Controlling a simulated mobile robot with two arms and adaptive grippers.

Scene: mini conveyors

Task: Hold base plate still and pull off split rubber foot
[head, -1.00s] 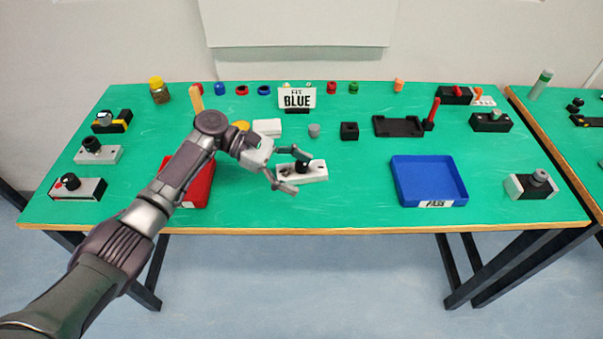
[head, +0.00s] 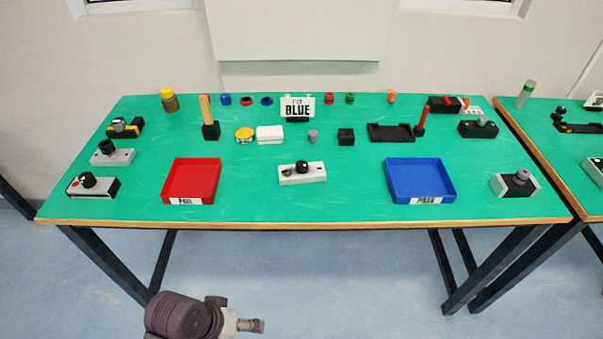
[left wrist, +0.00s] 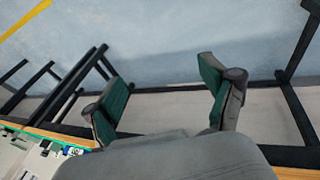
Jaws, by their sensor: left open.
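A light grey base plate (head: 290,179) lies on the green table, front centre, between the red and blue trays. A round black piece (head: 302,167) stands on it, with a dark spot to its left. I cannot tell whether this piece is a rubber foot or whether it is split. My left arm shows at the bottom of the head view, in front of the table and well away from the plate. In the left wrist view my left gripper (left wrist: 163,78) is open and empty, its green-padded fingers apart over the floor. My right gripper is not in view.
A red tray (head: 169,191) and a blue tray (head: 392,191) flank the plate. Similar blocks with knobs stand along both sides. Bare green table surrounds the plate.

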